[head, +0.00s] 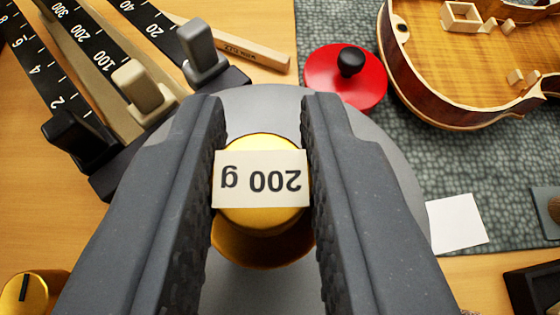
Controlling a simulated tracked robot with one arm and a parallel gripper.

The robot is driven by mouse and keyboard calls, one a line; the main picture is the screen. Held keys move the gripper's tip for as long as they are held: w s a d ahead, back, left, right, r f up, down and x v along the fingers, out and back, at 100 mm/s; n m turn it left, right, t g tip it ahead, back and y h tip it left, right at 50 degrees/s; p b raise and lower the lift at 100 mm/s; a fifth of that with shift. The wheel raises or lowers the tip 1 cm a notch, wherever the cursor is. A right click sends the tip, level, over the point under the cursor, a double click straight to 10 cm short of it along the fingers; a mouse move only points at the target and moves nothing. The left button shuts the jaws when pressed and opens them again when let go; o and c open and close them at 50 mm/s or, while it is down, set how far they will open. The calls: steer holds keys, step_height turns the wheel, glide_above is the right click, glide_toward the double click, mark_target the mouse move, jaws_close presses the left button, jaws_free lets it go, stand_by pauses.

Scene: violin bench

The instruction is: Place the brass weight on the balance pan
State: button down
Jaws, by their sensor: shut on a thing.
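The brass weight (262,240) is a gold cylinder with a cream label reading "200 g", upside down in the picture. My gripper (261,185) is shut on it, with one dark finger on each side. The grey round balance pan (270,103) lies behind and below the weight and fingers. The fingers cover much of the pan. I cannot tell whether the weight's base touches the pan or hangs above it.
The balance's beams with sliders (145,88) stand at the upper left. A red disc with a black knob (325,77) and a violin body (470,70) lie on a grey-green mat. A white card (458,222) is at right, another brass piece (22,295) at lower left.

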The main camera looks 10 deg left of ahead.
steer(key=shift+f, duration=0.75)
steer(key=c, duration=1.3)
jaws_free()
steer(key=shift+f, duration=0.1)
steer(key=shift+o, duration=0.2)
steer(key=b+v, duration=0.1)
steer(key=v, duration=1.1)
